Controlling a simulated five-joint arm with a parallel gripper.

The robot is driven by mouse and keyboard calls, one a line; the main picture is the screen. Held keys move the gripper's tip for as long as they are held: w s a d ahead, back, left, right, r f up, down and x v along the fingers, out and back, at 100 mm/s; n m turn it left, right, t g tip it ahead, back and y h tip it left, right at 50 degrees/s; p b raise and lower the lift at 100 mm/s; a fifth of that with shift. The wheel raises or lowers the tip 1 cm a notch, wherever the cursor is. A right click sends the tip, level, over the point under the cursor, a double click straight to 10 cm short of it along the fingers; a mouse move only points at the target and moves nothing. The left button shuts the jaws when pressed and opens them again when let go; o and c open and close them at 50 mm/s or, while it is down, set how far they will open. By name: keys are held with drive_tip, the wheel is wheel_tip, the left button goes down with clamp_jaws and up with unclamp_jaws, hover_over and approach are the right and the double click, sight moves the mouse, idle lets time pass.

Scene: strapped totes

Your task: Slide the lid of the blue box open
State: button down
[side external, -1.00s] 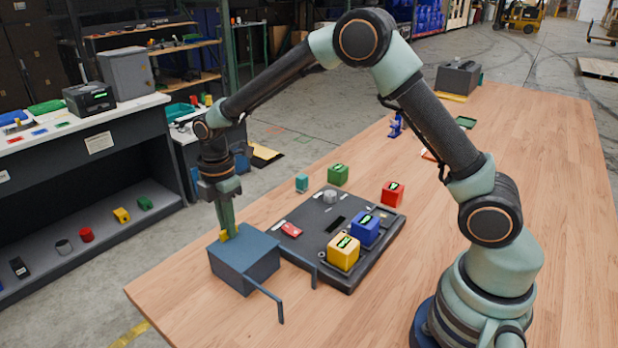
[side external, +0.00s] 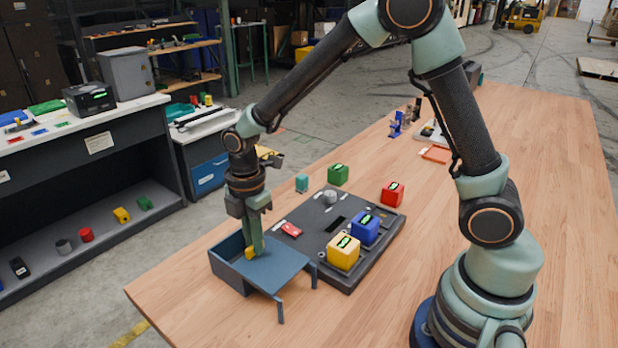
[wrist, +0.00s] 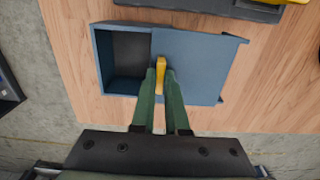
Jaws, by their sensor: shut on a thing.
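The blue box (side external: 231,274) sits on the wooden table near its left edge. Its flat blue lid (side external: 276,266) is slid partway toward the right, and the dark inside of the box shows on the left. In the wrist view the open part (wrist: 127,62) is on the left and the lid (wrist: 195,70) covers the rest and overhangs to the right. A yellow handle (wrist: 161,76) stands on the lid near its left edge. My gripper (side external: 252,246) points down and is shut on the handle, which also shows at the fingertips in the side view (side external: 250,253).
A dark board (side external: 315,262) lies just behind and right of the box, with a yellow cube (side external: 344,254) and a blue cube (side external: 366,229) on it. Green (side external: 338,174) and red (side external: 392,194) cubes stand beyond. The table's front edge is close to the box.

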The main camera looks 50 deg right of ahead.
drive_tip(key=shift+w+r, duration=0.1)
drive_tip(key=c, duration=0.9)
unclamp_jaws()
wheel_tip(320, 180, up, 12)
drive_tip(key=s+d+r+m+t, duration=0.1)
drive_tip(key=s+d+m+t, duration=0.1)
drive_tip(key=m, duration=0.4)
drive_tip(key=s+d+r+m+t, duration=0.1)
drive_tip(key=s+d+r+m, duration=0.1)
drive_tip(key=s+d+m, duration=0.2)
drive_tip(key=s+d+r+m+t, duration=0.1)
drive_tip(key=s+d+m+t, duration=0.1)
drive_tip(key=s+m, duration=0.3)
drive_tip(key=shift+d+r+m+t, duration=0.2)
drive_tip(key=shift+d+m, duration=0.2)
drive_tip(key=shift+m, duration=0.35)
drive_tip(key=shift+d+r+m+t, duration=0.15)
drive_tip(key=shift+d+m, duration=0.2)
drive_tip(key=shift+m, duration=0.4)
